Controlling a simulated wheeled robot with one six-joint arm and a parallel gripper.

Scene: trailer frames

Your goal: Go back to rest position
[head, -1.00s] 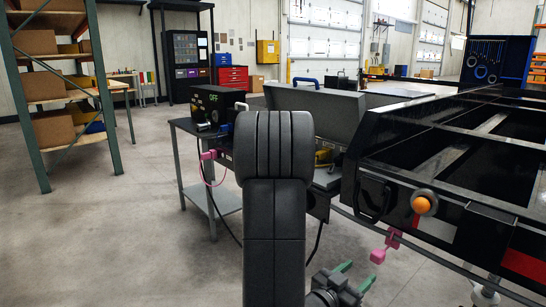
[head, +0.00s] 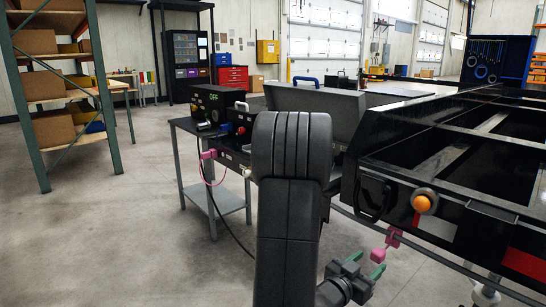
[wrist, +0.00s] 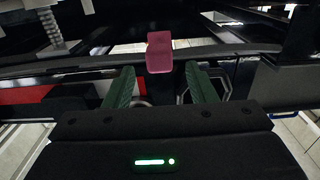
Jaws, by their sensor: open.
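My gripper (head: 367,264) is low in front of the trailer frame, at the lower right of the head view. Its two green fingers are apart, and nothing shows between their tips. In the wrist view my gripper (wrist: 161,88) points at a pink block (wrist: 159,52), which appears just beyond the fingertips and centred between them. In the head view the pink block (head: 378,255) hangs below the trailer's front edge, close to the fingers. Whether they touch it is unclear. My dark arm covers the middle of the head view.
The black trailer frame (head: 450,215), with an orange lamp (head: 424,203), fills the right side. A grey table (head: 232,203) with a black box (head: 215,100) stands behind my arm. Shelves (head: 68,82) stand at left. The floor at left front is clear.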

